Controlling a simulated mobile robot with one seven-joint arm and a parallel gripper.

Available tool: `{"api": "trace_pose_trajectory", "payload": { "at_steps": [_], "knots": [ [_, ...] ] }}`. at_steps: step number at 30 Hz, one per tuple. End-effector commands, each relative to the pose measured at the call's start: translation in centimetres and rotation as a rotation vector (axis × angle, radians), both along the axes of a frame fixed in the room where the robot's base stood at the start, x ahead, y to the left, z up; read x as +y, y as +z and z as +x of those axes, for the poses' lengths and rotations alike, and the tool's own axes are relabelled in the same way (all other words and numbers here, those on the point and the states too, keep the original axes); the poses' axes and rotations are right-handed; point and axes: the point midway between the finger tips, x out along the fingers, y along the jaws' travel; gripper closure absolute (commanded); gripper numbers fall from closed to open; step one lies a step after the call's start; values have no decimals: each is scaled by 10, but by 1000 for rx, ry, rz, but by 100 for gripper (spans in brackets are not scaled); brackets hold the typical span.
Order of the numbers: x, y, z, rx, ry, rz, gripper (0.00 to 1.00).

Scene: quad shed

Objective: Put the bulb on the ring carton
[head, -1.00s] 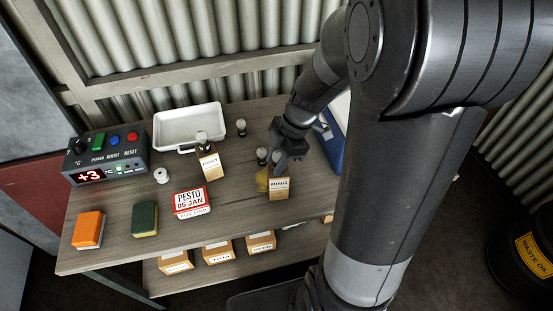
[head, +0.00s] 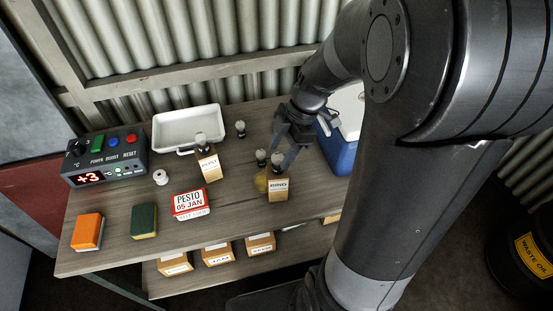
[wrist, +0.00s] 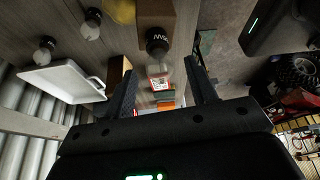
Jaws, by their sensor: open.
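The ring carton (head: 278,190), a small tan box with a white label, stands near the right of the bench. A bulb (head: 277,160) with a clear globe and dark base stands upright on its top; the wrist view shows this bulb (wrist: 157,42) against the carton (wrist: 155,12). My gripper (head: 283,156) is open just behind and above, its fingers on either side of the bulb's line, holding nothing. In the wrist view the bulb appears beyond the open fingertips, apart from them. Other bulbs stand on the bench (head: 261,157), farther back (head: 240,128), and on another carton (head: 209,166).
A yellow round item (head: 261,183) lies close left of the ring carton. A blue-and-white cooler (head: 340,152) stands right. Several cartons sit on the lower shelf.

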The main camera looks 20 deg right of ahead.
Motion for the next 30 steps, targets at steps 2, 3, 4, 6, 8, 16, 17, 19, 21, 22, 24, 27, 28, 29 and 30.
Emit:
{"api": "trace_pose_trajectory", "payload": {
  "at_steps": [2,3,4,6,8,16,17,19,21,22,24,27,28,29,30],
  "knots": [
    [-7,18,2,-5,-1,-2,48],
    [-10,26,3,-6,0,-1,48],
    [-13,31,3,-5,0,-1,48],
    [-18,44,3,-4,-1,-2,48],
    [-22,52,4,-2,-1,-1,48],
    [-28,74,2,3,-28,-12,48],
    [-28,75,0,5,-47,-18,48],
    [-26,80,-6,11,-114,-41,48],
    [-23,86,-14,20,-213,-70,48],
    [-22,89,-17,21,-263,-83,48],
    [-19,96,-27,25,-387,-112,48],
    [-16,104,-40,22,-569,-142,48],
    [-15,106,-43,19,-624,-147,48],
    [-15,109,-47,17,-679,-151,48],
    [-14,111,-53,13,-753,-155,48]
  ]
}}
